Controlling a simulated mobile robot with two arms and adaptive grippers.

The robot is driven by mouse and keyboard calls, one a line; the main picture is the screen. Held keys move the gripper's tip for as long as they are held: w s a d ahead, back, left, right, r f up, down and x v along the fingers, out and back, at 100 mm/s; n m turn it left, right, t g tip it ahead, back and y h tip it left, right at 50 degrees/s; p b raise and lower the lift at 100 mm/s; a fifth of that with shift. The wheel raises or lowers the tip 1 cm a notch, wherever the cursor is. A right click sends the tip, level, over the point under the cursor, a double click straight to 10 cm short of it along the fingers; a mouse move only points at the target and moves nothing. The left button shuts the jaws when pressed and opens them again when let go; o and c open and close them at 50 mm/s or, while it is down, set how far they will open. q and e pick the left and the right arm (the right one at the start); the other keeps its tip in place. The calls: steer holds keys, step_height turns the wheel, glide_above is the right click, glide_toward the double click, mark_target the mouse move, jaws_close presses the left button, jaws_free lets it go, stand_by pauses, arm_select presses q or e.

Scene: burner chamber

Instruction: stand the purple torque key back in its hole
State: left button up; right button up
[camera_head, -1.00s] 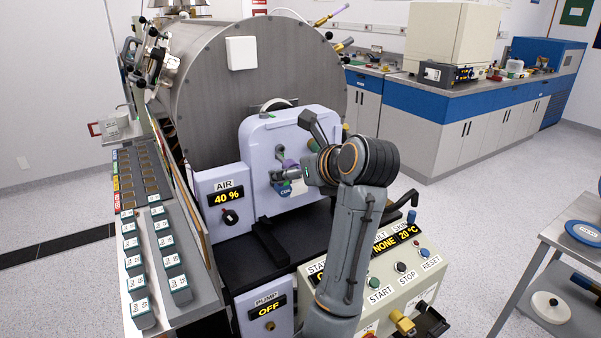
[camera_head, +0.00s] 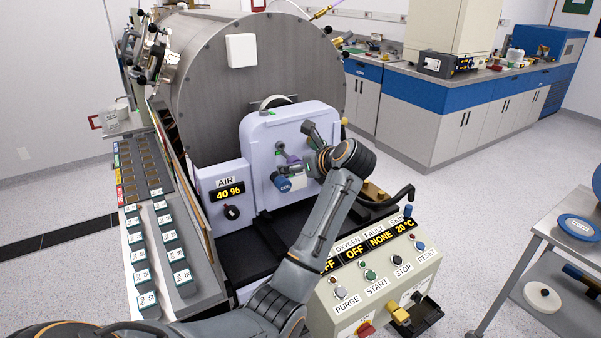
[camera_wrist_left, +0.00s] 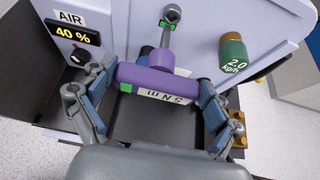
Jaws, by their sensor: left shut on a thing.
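The purple torque key (camera_wrist_left: 158,80) has a thick cross handle with a white letter label and a green end mark. In the left wrist view it lies between the two fingers of my left gripper (camera_wrist_left: 152,98), which is shut on it. In the head view my left gripper (camera_head: 298,167) is in front of the pale lilac door, and a little of the purple key (camera_head: 291,159) shows beside it. I cannot make out the key's hole. My right gripper is not in view.
A green 2.0 kg/h fitting (camera_wrist_left: 232,50) is right of the key. The AIR box (camera_head: 222,195) is left, the button console (camera_head: 375,270) below right.

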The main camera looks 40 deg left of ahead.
mark_target(300, 174)
arm_select(q)
steer(key=shift+w+a+f, duration=0.2)
steer(key=shift+a+f, duration=0.05)
steer(key=shift+f, duration=0.05)
step_height(300, 174, down, 2)
steer(key=shift+w+f+p, duration=0.1)
steer(key=shift+p, duration=0.75)
steer(key=shift+a+f, duration=0.1)
steer(key=shift+f, duration=0.45)
steer(key=shift+f, duration=0.1)
steer(key=shift+f+b, duration=0.6)
steer(key=o, duration=1.2)
steer(key=shift+r, duration=0.1)
